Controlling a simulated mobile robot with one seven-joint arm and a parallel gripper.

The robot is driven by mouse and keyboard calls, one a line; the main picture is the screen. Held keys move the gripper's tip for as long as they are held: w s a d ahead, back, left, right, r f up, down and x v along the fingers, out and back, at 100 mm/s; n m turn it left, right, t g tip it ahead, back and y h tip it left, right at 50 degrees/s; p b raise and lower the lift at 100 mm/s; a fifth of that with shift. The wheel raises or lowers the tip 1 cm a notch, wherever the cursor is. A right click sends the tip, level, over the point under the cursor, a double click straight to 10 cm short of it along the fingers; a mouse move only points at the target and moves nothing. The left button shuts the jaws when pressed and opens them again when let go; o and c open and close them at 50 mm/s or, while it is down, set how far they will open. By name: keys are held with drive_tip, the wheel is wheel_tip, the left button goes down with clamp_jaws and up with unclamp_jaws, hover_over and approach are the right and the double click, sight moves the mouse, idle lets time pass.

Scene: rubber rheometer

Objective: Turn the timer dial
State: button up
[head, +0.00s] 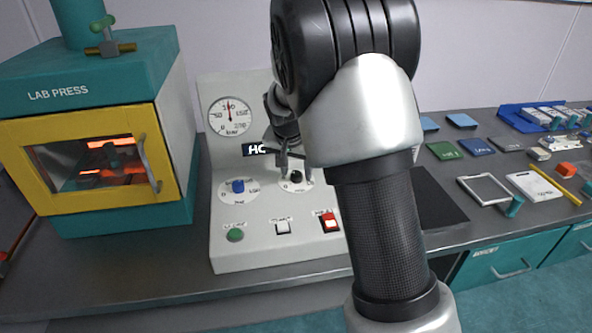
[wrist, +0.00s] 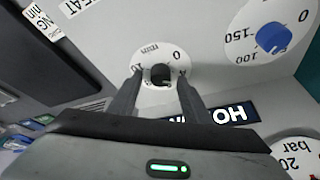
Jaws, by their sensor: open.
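The timer dial is a black knob (wrist: 161,75) on a white round scale marked "min", on the sloped face of the grey control panel. It also shows in the head view (head: 296,177), partly behind my gripper. My gripper (wrist: 160,72) is open, with one finger on each side of the knob. A gap shows between each fingertip and the knob. In the head view my gripper (head: 294,165) reaches down to the dial from above, and my arm hides the panel's right part.
A blue knob (head: 238,186) sits left of the timer dial. A green button (head: 235,235), a white switch (head: 283,227) and a red switch (head: 330,222) lie below. A pressure gauge (head: 230,116) is above. The lab press (head: 190,110) glows at left. Samples and tools lie at right.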

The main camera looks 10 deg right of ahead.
drive_tip(key=p+v, duration=0.1)
drive_tip(key=v, duration=1.6)
drive_tip(key=shift+r, duration=0.15)
drive_tip(key=shift+p, duration=0.3)
drive_tip(key=s+d+r+n+y+p, duration=0.1)
drive_tip(key=s+r+p, duration=0.2)
drive_tip(key=s+r, duration=0.35)
drive_tip(key=s+d+r+n+y+p, duration=0.1)
drive_tip(key=s+d+r+n+p, duration=0.2)
drive_tip(key=s, duration=0.6)
drive_tip(key=s+a+r+n+t+p, duration=0.1)
drive_tip(key=s+p, duration=0.3)
drive_tip(key=s, duration=0.8)
drive_tip(key=shift+r+n, duration=0.5)
drive_tip(key=shift+r, duration=0.15)
drive_tip(key=shift+a, duration=0.1)
